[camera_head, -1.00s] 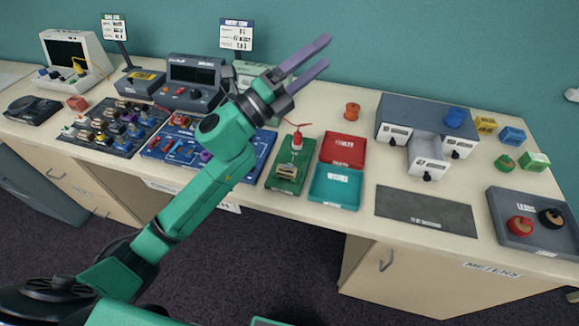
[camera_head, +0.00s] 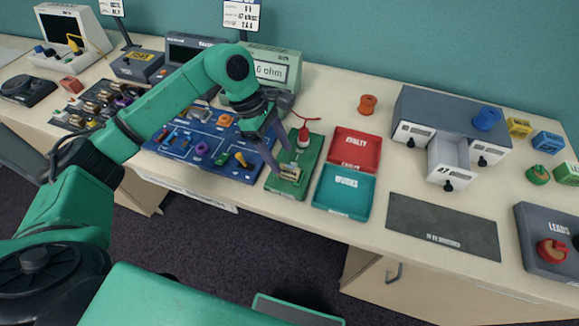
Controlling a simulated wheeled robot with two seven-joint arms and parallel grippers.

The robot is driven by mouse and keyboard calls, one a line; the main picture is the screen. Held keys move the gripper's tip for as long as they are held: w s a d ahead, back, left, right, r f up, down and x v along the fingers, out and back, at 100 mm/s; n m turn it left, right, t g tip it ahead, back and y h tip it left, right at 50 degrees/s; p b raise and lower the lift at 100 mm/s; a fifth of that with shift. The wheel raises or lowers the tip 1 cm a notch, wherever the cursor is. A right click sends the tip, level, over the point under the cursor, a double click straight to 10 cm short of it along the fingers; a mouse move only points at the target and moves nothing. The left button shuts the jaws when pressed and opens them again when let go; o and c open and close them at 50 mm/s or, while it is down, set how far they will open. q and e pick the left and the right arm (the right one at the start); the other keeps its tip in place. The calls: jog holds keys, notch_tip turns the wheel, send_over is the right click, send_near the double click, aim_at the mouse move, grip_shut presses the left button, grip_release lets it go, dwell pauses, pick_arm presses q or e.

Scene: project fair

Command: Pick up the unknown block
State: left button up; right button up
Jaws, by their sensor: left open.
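A small tan block (camera_head: 289,171) sits on the green board (camera_head: 283,187), in front of a red-and-white upright piece (camera_head: 303,140) with a red wire. No label reading "unknown" is legible on it. My left gripper (camera_head: 280,157) points down over the green board, its purple fingers open and close to the block's left and back. I cannot tell whether they touch it or straddle it. My right gripper is not in view.
Red (camera_head: 354,148) and teal (camera_head: 344,190) trays stand right of the board. A blue board (camera_head: 215,160) with several parts lies left, and a green meter (camera_head: 275,69) stands behind. A grey drawer unit (camera_head: 425,112) has one drawer open. A dark mat (camera_head: 442,226) is bare.

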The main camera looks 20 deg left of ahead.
aim_at(289, 169)
pick_arm(q)
jog(key=p+x, duration=0.2)
jog(key=x, duration=0.2)
jog(key=shift+d+f, duration=0.1)
jog(key=shift+f, duration=0.05)
jog(key=shift+d+f, duration=0.1)
jog(key=shift+f, duration=0.3)
grip_shut()
jog(key=shift+r, duration=0.1)
